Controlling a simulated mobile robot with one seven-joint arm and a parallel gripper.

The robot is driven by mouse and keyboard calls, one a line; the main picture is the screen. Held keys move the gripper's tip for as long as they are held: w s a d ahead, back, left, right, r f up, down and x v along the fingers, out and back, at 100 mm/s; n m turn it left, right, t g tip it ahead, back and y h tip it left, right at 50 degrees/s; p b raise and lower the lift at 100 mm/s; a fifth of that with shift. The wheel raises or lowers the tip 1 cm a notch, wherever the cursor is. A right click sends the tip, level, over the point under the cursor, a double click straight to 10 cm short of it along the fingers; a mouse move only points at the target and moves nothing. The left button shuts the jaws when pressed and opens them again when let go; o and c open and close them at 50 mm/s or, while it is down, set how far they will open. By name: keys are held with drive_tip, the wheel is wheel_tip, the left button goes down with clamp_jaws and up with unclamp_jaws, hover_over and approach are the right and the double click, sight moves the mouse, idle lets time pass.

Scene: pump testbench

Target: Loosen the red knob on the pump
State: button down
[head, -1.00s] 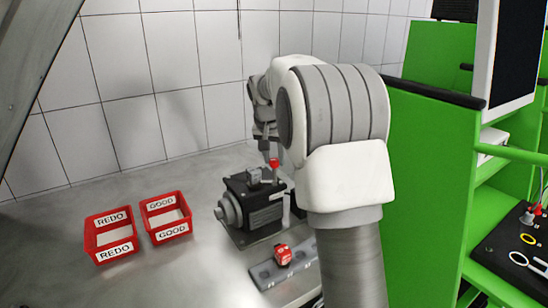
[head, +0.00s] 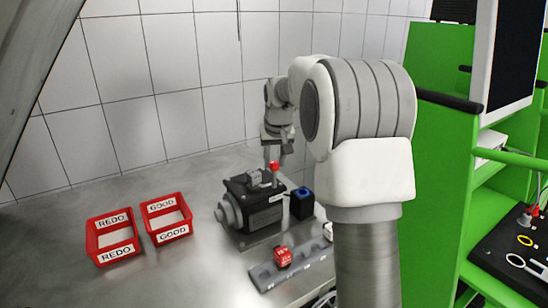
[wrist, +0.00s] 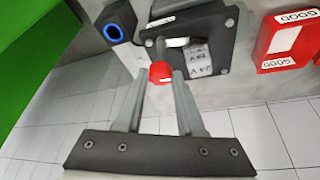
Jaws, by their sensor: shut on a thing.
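The pump (head: 255,205) is a dark block with a grey round end, standing on the metal table. Its red knob (head: 273,165) sticks up from the top. In the wrist view the knob (wrist: 161,73) sits between the tips of my two fingers, and the pump's dark plate (wrist: 205,40) with a white label lies beyond it. My gripper (wrist: 160,76) is shut on the red knob. In the head view my gripper (head: 273,154) comes down on the knob from above.
A black box with a blue ring (head: 302,203) stands right of the pump. A grey strip (head: 300,262) holding a red block (head: 282,257) lies in front. The REDO bin (head: 113,238) and GOOD bin (head: 167,219) stand left. A green shelf (head: 450,190) rises at right.

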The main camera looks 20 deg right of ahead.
drive_tip(key=n, duration=0.2)
drive_tip(key=n+y+p, duration=0.1)
drive_tip(key=shift+d+r+n+y, duration=0.1)
drive_tip(key=shift+d+n+y, duration=0.1)
drive_tip(key=shift+n+y, duration=0.15)
drive_tip(key=n+y+p, duration=0.1)
drive_tip(key=n, duration=0.2)
drive_tip(key=shift+d+n+p, duration=0.1)
drive_tip(key=shift+n+p, duration=0.2)
drive_tip(key=shift+n, duration=0.05)
drive_tip(key=n+g+y+p, duration=0.1)
drive_tip(key=n, duration=0.2)
drive_tip(key=shift+w+p, duration=0.1)
drive_tip(key=shift+p, duration=0.2)
drive_tip(key=shift+n+g+y+p, duration=0.4)
drive_tip(key=shift+n+y+p, duration=0.2)
drive_tip(key=shift+n, duration=0.9)
drive_tip(key=c, duration=0.5)
unclamp_jaws()
